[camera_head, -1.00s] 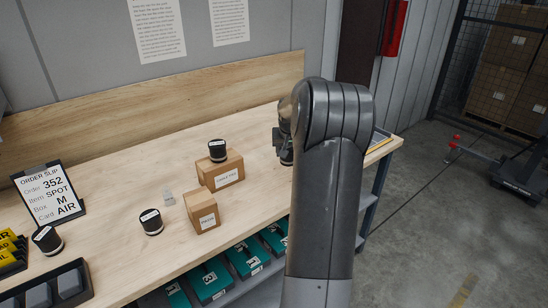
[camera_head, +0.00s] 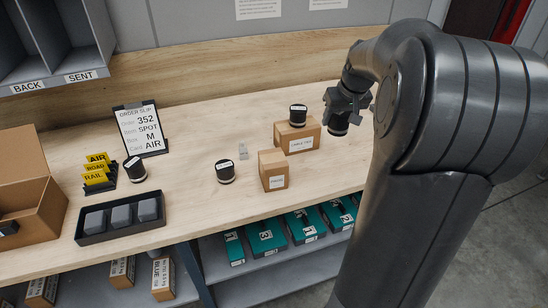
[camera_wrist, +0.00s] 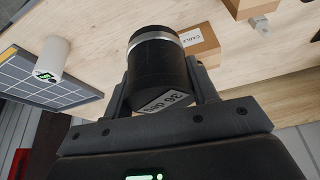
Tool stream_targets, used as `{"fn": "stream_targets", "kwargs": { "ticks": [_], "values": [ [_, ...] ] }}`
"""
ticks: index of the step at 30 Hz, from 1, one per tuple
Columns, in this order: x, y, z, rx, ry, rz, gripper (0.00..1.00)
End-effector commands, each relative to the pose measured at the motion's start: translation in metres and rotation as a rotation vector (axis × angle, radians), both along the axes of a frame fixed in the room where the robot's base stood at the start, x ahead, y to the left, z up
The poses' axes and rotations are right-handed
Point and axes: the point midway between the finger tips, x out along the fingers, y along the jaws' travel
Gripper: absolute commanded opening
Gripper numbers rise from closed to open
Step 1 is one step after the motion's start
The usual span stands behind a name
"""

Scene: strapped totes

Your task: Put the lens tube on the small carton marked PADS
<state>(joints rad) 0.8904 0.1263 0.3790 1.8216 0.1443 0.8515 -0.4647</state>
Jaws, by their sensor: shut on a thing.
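My gripper (camera_head: 350,105) is shut on a black lens tube (camera_head: 338,124) with a silver ring, above the right part of the bench. In the wrist view the tube (camera_wrist: 158,75) sits between the fingers, its label reading "36 deg". The small carton (camera_head: 273,171) stands on the bench, left of and nearer than my gripper; its label is too small to read surely. Just behind it is a wider carton (camera_head: 297,137), marked CABLE TIES, with another black cylinder (camera_head: 298,115) on top. The held tube is apart from both cartons.
Two more black cylinders (camera_head: 225,171) (camera_head: 135,169) stand on the bench.

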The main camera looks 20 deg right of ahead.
Motion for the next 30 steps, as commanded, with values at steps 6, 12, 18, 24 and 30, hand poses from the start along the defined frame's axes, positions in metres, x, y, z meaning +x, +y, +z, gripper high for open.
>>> {"fn": "stream_targets", "kwargs": {
  "ticks": [6,12,18,24,30],
  "values": [
    [-0.014,0.064,0.018,-0.01,-0.004,0.18,0.22],
    [-0.016,0.088,0.018,-0.012,-0.004,0.244,0.22],
    [0.007,0.119,-0.005,-0.009,-0.003,0.25,0.22],
    [0.035,0.154,-0.032,-0.009,-0.004,0.249,0.22],
    [0.051,0.174,-0.047,-0.01,-0.005,0.246,0.22]
  ]
}}
